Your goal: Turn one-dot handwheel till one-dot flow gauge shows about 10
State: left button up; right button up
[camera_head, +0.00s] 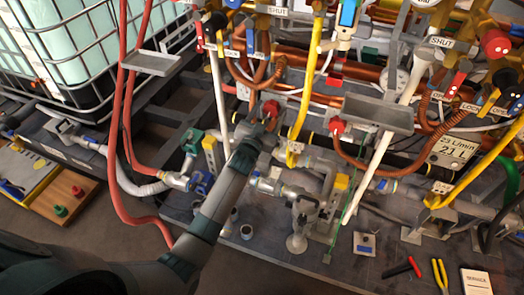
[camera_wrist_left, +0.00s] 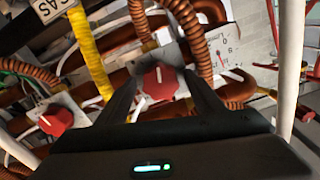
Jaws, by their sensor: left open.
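A red handwheel (camera_wrist_left: 160,82) with a pale line on its face sits between the fingertips of my left gripper (camera_wrist_left: 158,90) in the left wrist view. The fingers are open, one on each side; I cannot tell whether they touch it. The same handwheel (camera_head: 270,108) shows in the head view just past my left gripper (camera_head: 262,122). A second red handwheel (camera_head: 336,125) lies to its right, and also shows in the left wrist view (camera_wrist_left: 57,120). A pale gauge plate (camera_wrist_left: 228,48) with a red needle stands right of the first wheel. Its exact reading and any dots are not legible.
A yellow hose (camera_head: 301,85) hangs between the two handwheels and shows in the left wrist view (camera_wrist_left: 92,55). Corrugated copper-coloured pipes (camera_wrist_left: 188,35) run close by the fingers. A grey tray (camera_head: 378,114) juts out at right. Pliers (camera_head: 440,275) lie on the bench.

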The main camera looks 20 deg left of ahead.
pick_arm(q)
jog(key=shift+f, duration=0.1)
jog(key=n+b, duration=0.1)
jog(key=n, duration=0.2)
jog(key=shift+f+b, duration=0.2)
jog(key=shift+b, duration=0.2)
jog(key=n+b, duration=0.7)
jog(key=n, duration=0.2)
jog(key=shift+s+r+p, duration=0.2)
jog(key=shift+s+p, duration=0.15)
jog(key=shift+s, duration=0.45)
jog(key=s+p, duration=0.2)
jog(key=s, duration=1.3)
jog(key=s+d+f+m+g+p, duration=0.1)
jog(key=s+f+m+g+p, duration=0.1)
jog(key=f, duration=0.7)
jog(key=s+d+f+m+g+p, duration=0.1)
jog(key=s+f+m+g+p, duration=0.1)
jog(key=f, duration=0.8)
jog(key=shift+s+d+f+m+g+h+p, duration=0.2)
jog(key=shift+s+d+m+g+h+p, duration=0.2)
jog(key=shift+s+g+p, duration=0.55)
jog(key=shift+s+t, duration=0.25)
jog(key=shift+s, duration=0.1)
